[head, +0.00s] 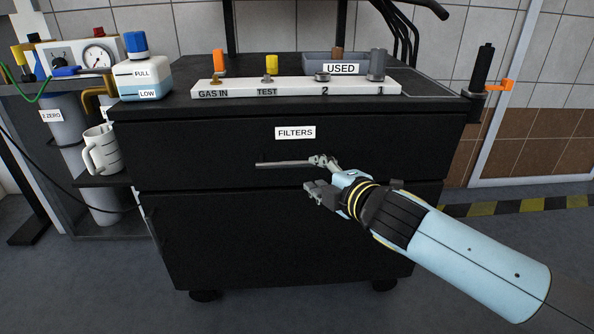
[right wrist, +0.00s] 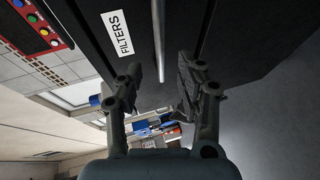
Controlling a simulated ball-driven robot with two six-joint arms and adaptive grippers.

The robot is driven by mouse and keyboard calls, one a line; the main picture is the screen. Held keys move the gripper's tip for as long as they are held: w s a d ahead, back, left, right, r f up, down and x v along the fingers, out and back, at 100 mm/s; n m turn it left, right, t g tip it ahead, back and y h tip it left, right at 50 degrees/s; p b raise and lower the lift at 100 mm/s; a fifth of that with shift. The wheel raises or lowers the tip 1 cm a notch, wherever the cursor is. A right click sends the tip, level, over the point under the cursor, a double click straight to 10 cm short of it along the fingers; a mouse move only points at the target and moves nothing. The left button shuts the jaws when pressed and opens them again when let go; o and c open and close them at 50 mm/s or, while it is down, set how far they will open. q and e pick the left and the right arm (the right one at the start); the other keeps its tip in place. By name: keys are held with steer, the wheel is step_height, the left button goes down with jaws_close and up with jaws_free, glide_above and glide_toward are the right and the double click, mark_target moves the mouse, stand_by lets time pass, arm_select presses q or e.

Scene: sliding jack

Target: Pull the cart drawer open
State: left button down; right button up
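The black cart (head: 160,250) stands in the middle of the head view. Its upper drawer (head: 210,145), labelled FILTERS, sits flush with the cart front. A thin grey bar handle (head: 283,164) runs across the drawer below the label. My right gripper (head: 314,175) is open at the handle's right end, one finger above the other. In the right wrist view, the handle (right wrist: 160,40) runs between the spread fingers of my right gripper (right wrist: 161,68); whether either finger touches it I cannot tell. My left gripper is not in view.
On the cart top stand a labelled white valve strip (head: 295,88), a USED tray (head: 318,62) and a blue-capped bottle (head: 140,75). A side table (head: 90,85) with a gauge box and a mug (head: 103,150) stand left. The floor (head: 470,250) at right is clear.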

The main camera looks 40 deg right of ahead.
mark_target(301, 165)
steer(key=b+x, duration=0.1)
steer(key=x, duration=0.8)
jaws_close()
